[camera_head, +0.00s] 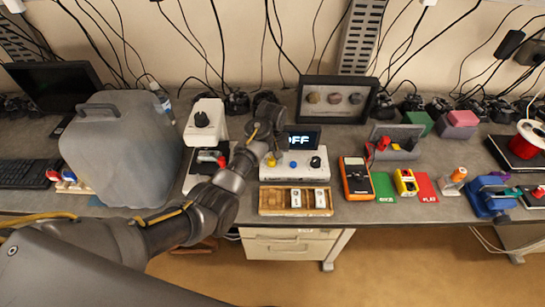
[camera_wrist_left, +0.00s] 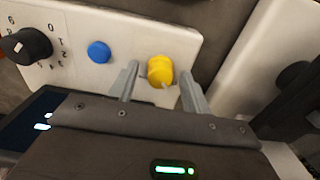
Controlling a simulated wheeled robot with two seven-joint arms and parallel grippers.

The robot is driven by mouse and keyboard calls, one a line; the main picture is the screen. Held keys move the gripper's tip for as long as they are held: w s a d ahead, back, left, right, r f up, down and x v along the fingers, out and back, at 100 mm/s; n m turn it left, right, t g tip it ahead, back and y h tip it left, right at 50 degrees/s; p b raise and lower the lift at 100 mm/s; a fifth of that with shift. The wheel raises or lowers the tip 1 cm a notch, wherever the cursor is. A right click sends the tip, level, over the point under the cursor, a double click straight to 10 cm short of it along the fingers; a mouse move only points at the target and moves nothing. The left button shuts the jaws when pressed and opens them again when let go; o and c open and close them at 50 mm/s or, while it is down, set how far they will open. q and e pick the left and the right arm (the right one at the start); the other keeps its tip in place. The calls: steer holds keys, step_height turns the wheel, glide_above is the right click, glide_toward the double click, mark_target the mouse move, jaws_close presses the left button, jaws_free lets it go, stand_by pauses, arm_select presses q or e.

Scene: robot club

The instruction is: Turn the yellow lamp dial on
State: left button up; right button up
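The yellow lamp dial (camera_head: 272,161) is on the left end of a white control panel (camera_head: 290,177). In the left wrist view the yellow dial (camera_wrist_left: 160,70) sits between the two grey fingertips, with a gap on each side. My left gripper (camera_wrist_left: 158,76) is open over it; in the head view my left arm partly covers this end of the panel. A blue button (camera_wrist_left: 98,51) and a black numbered knob (camera_wrist_left: 26,45) share the panel. The small display (camera_head: 300,140) behind the panel shows "FF" at its visible part, its left side hidden. My right gripper is not in view.
A wooden tray (camera_head: 264,203) with two white switches lies in front of the panel. A white device (camera_head: 204,122) and a large grey canister (camera_head: 120,150) stand left. An orange multimeter (camera_head: 356,177) stands right. A framed display case (camera_head: 337,98) is behind.

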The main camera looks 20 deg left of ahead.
arm_select(q)
steer(key=c, duration=0.8)
steer(key=shift+c, duration=0.2)
steer(key=shift+m, duration=0.3)
steer(key=m, duration=0.8)
steer(key=shift+m, duration=0.3)
steer(key=m, duration=0.8)
steer(key=shift+m, duration=0.5)
